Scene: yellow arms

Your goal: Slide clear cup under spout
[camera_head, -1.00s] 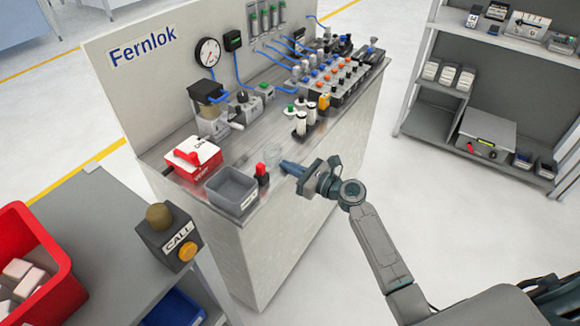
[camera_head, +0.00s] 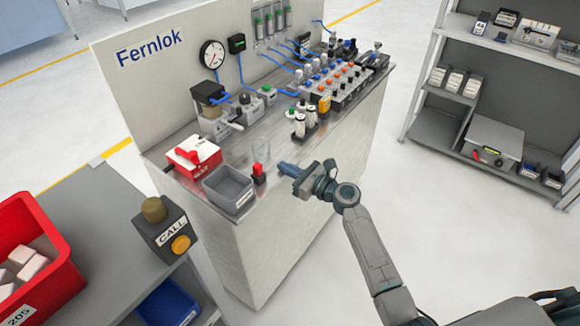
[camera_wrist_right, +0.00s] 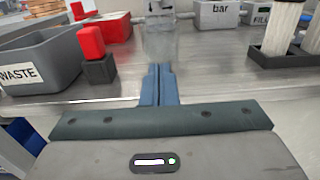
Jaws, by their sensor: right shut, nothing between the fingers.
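The clear cup (camera_head: 261,150) stands on the metal bench top (camera_head: 180,145), faint and see-through. In the right wrist view the cup (camera_wrist_right: 161,46) is straight ahead of my fingertips. My right gripper (camera_head: 281,165) is low over the bench's front edge, its blue fingers shut with nothing between them, pointing at the cup. In the right wrist view the fingertips (camera_wrist_right: 158,68) overlap the cup's lower part; I cannot tell if they touch it. A unit with a dark reservoir and a pale handle (camera_head: 236,125) stands behind the cup; I cannot make out its spout clearly. My left gripper is not in view.
A red-topped black block (camera_head: 258,174) and a grey waste bin (camera_head: 229,188) stand left of my right gripper. A red box (camera_head: 193,156) is beyond the bin. White cylinders in a black holder (camera_head: 300,128) stand to the right.

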